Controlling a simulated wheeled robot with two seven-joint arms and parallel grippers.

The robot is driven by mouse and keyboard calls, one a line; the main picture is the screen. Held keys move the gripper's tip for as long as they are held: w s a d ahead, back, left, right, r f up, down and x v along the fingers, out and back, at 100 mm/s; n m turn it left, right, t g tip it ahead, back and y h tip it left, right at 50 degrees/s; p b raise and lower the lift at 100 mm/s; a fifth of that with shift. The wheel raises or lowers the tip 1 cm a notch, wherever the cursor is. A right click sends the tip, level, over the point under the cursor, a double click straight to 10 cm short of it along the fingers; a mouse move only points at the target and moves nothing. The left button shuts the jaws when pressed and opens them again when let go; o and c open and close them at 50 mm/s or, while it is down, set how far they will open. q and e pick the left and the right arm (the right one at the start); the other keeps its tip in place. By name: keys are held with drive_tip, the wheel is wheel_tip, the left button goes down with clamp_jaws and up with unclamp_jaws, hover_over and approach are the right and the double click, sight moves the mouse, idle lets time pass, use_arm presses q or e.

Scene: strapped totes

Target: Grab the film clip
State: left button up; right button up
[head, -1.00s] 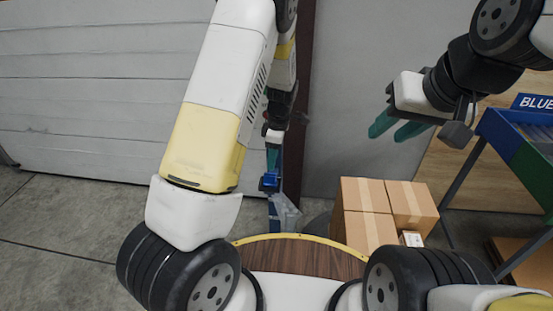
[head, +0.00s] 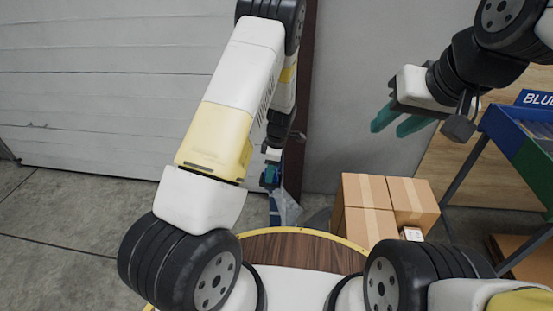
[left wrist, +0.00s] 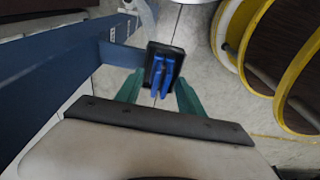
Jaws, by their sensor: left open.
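The film clip (left wrist: 160,78) shows in the left wrist view as two blue prongs on a black plate, on an arm off a dark blue post (left wrist: 60,85). My left gripper (left wrist: 158,98) is open, with one teal finger on each side of the clip in the picture. I cannot tell whether the fingers touch it. In the head view my left gripper (head: 270,172) is small and partly hidden by its own arm, close to the blue clip area. My right gripper (head: 401,121) hangs at upper right, its teal fingers apart and empty.
Cardboard boxes (head: 385,210) stand to the right of the left gripper. A blue and green rack (head: 520,140) is at the far right. A grey shutter door (head: 90,90) and a dark red post (head: 304,100) are behind. The floor at left is clear.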

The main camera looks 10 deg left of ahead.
use_arm(q)
clamp_jaws()
drive_tip(key=shift+r, duration=0.15)
